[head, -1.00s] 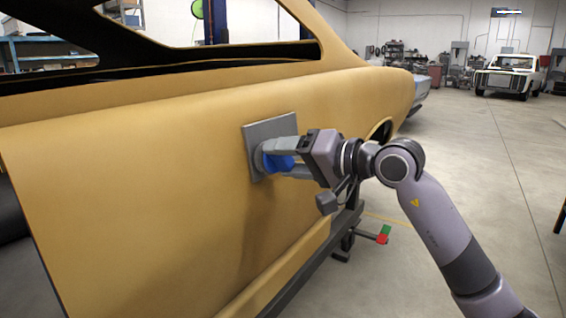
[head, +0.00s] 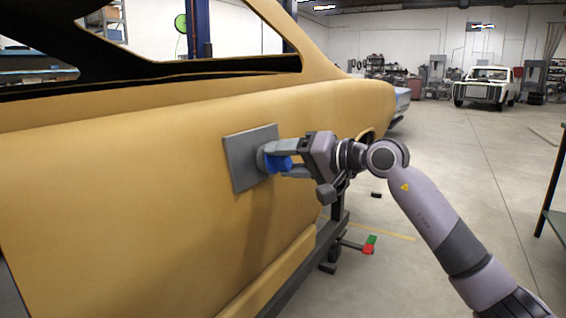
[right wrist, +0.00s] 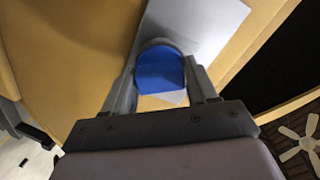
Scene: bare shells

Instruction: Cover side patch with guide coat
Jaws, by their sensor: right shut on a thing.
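A flat grey square patch (head: 240,165) lies on the side of the tan car body (head: 130,190), left of centre in the head view. It shows lighter grey in the right wrist view (right wrist: 215,25). My right gripper (head: 277,161) is shut on a blue applicator (head: 280,165) with a rounded grey head. The blue part (right wrist: 160,72) sits between both fingers in the wrist view. The applicator is at the patch's right part; I cannot tell whether it touches. No differently coloured coating is discernible on the patch. My left gripper is not in view.
The car body fills the left side, with an empty window opening above. A dark stand with a red and green end (head: 369,245) is below its sill. A dark shelf edge (head: 553,190) is at far right. A white vehicle (head: 485,85) stands behind; the floor between is largely clear.

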